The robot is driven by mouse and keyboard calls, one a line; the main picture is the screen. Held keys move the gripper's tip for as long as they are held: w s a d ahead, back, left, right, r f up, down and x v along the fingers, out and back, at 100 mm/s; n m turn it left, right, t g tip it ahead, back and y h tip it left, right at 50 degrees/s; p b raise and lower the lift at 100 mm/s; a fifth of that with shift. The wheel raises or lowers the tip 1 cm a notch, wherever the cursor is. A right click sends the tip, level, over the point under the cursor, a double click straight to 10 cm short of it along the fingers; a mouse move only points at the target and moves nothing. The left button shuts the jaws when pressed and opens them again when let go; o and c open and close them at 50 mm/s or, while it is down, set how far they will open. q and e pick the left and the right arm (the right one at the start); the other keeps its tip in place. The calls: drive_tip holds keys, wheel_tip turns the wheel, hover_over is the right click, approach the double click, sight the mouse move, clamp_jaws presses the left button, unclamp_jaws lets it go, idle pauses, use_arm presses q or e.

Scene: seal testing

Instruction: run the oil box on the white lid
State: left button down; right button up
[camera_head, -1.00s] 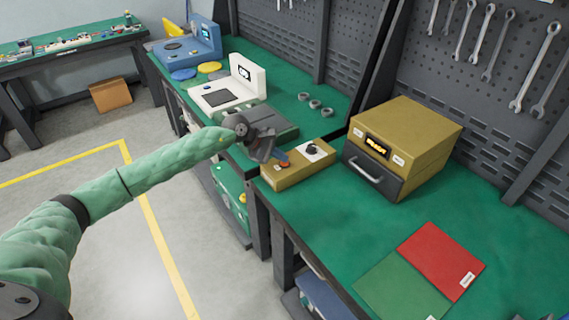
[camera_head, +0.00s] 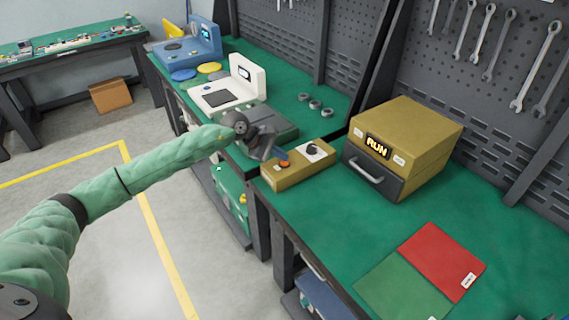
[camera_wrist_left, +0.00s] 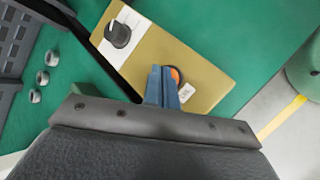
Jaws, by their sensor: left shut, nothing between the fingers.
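The oil box is a yellow-brown box (camera_head: 420,135) with a dark drawer front and handle; its display reads RUN. In front of it at left lies a yellow-brown control box (camera_head: 300,175) with a black knob on a white plate and an orange button (camera_head: 283,163). My left gripper (camera_head: 280,153) is shut and empty, its blue fingertips at the orange button. In the left wrist view, the fingertips (camera_wrist_left: 162,85) partly cover the button (camera_wrist_left: 175,76); whether they touch it I cannot tell. I make out no white lid for certain. My right gripper is not in view.
A white device (camera_head: 240,85) and a blue device (camera_head: 190,42) stand farther back on the green bench. Several grey rings (camera_head: 315,104) lie near the pegboard. A red sheet (camera_head: 440,258) and a green sheet (camera_head: 400,290) lie in front, with clear bench around them.

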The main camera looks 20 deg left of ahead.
sight(281, 163)
use_arm(q)
drive_tip(key=shift+r, duration=0.25)
drive_tip(key=shift+r, duration=0.1)
drive_tip(key=shift+r, duration=2.45)
idle(1.0)
